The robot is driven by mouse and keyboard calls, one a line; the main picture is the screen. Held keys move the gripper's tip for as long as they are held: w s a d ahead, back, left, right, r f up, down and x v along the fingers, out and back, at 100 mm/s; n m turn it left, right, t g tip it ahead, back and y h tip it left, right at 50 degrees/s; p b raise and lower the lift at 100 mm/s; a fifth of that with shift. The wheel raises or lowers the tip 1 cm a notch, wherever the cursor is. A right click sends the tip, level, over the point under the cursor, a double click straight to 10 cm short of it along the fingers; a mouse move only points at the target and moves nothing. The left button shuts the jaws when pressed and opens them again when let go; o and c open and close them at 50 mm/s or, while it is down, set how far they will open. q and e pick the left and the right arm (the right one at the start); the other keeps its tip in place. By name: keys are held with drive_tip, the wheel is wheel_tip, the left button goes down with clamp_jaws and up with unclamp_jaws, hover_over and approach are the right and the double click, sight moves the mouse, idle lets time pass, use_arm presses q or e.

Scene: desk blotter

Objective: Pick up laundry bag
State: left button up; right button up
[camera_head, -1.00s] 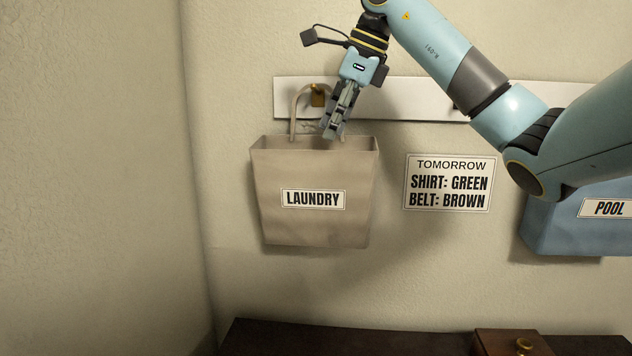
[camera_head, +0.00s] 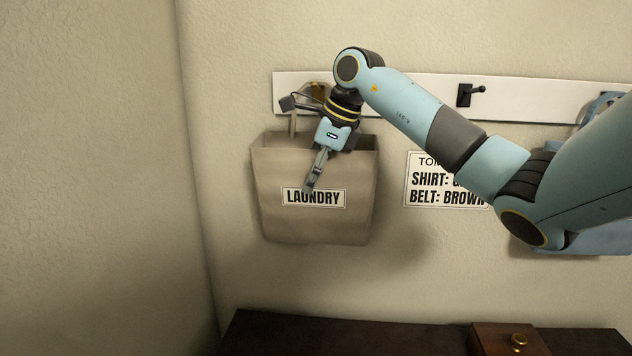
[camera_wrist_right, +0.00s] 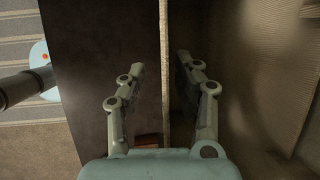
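The beige laundry bag (camera_head: 320,225) hangs on the wall at the left of the white hook rail, with its mouth up and a "LAUNDRY" label on its front. Part of its handle is hidden behind my right wrist. My right gripper (camera_head: 311,186) points down at the bag's front, its visible finger over the label. In the right wrist view, the right gripper (camera_wrist_right: 161,62) is open, its fingers on either side of the bag's front wall (camera_wrist_right: 164,30): one outside, one inside. A gap shows on both sides of the wall. My left gripper is not in view.
The white rail (camera_head: 425,98) carries a bare dark hook (camera_head: 466,95). A paper sign (camera_head: 425,190) and a blue bag (camera_head: 585,242) to the right are partly behind my right arm. A dark wooden top (camera_head: 350,340) with a small box (camera_head: 510,340) lies below.

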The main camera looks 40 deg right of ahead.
clamp_jaws()
drive_tip(key=shift+d, duration=0.1)
idle(0.4)
